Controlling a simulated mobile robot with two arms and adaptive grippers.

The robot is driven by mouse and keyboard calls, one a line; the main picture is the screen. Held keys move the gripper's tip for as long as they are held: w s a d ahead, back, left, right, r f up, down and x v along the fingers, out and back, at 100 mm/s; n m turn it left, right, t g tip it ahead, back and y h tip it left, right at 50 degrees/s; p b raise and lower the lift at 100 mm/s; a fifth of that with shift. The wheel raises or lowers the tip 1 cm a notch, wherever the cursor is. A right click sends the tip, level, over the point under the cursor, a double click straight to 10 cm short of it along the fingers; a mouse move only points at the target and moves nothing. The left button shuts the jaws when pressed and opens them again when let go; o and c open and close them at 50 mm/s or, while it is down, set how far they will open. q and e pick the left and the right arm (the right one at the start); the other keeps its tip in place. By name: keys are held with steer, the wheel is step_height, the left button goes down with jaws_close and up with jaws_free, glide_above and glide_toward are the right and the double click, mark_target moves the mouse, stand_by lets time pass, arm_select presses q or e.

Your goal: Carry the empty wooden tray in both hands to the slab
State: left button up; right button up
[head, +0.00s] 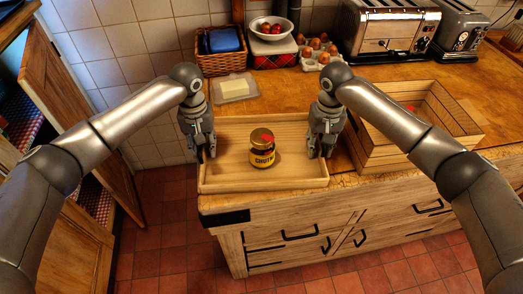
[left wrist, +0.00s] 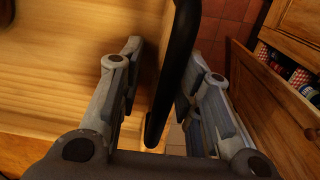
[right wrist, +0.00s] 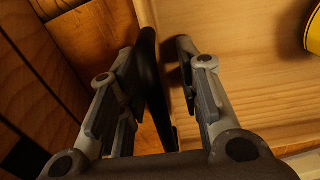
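The pale wooden tray (head: 232,181) sits at the left end of the worktop, close to its front edge. It is not empty: a jar with a yellow chutney label (head: 262,158) and a brown-gold lid stands upright in it. My left gripper (head: 205,150) is at the tray's left end, its fingers apart on either side of a black handle (left wrist: 181,70). My right gripper (head: 321,150) is at the right end, its fingers apart astride the other black handle (right wrist: 153,85). Gaps show between fingers and handles. I cannot make out which surface is the slab.
A slatted wooden crate (head: 385,160) stands close to the right of the tray. Behind are a butter dish (head: 235,89), a wicker basket (head: 222,61), eggs (head: 318,48) and a toaster (head: 390,27). An open cupboard door (head: 75,110) and tiled floor lie left.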

arm_select(q)
jaws_close()
arm_select(e)
jaws_close()
arm_select(q)
steer(key=shift+w+r, duration=0.1)
steer(key=shift+r, duration=0.1)
arm_select(e)
steer(key=shift+r, duration=0.2)
